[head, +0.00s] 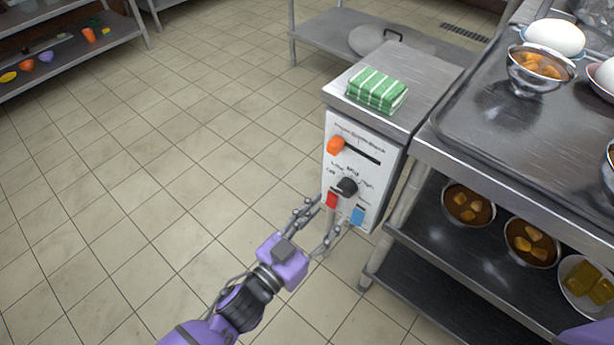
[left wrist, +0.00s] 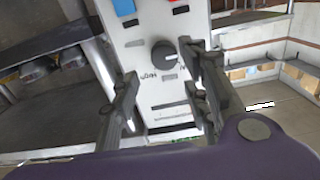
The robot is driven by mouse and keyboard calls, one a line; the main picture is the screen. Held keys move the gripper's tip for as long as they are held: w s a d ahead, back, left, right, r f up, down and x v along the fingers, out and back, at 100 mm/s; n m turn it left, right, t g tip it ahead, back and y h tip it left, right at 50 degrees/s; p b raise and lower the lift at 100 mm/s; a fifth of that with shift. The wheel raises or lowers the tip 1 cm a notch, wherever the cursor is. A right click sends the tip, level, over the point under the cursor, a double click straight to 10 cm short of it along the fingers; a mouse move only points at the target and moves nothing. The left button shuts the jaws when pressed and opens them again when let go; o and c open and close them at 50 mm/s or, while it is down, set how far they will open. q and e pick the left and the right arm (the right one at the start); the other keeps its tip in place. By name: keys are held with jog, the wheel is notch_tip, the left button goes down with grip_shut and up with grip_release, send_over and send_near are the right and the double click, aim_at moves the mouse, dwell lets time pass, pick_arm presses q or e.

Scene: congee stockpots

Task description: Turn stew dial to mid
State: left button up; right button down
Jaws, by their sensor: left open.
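The stew dial is a black round knob (head: 347,187) on the white front panel (head: 352,160) of a metal cabinet, with printed marks around it. It also shows in the left wrist view (left wrist: 164,54), between and beyond the fingers. An orange knob (head: 336,145) sits above it, and a red switch (head: 331,200) and a blue switch (head: 357,216) sit below it. My left gripper (head: 322,222) is open and empty in front of the panel's lower part, apart from the dial as far as I can tell. The dial's exact pointer setting is too small to read. My right gripper is not in view.
A green striped cloth (head: 377,89) lies on the cabinet top. A steel table (head: 470,140) stands close at the right, with bowls of stew (head: 468,204) on its lower shelf. A shelf (head: 68,58) stands at the far left. The tiled floor (head: 170,160) at the left is clear.

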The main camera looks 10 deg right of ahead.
aim_at(347, 194)
pick_arm(q)
jog(key=b+x, duration=0.1)
jog(key=x, duration=0.5)
jog(key=shift+w+d+b, duration=0.15)
jog(key=shift+d+b, duration=0.15)
jog(key=shift+b, duration=0.05)
jog(key=shift+w+d+r, duration=0.1)
jog(key=shift+w+d, duration=0.25)
jog(key=shift+d, duration=0.1)
jog(key=c, duration=1)
jog(key=shift+s, duration=0.1)
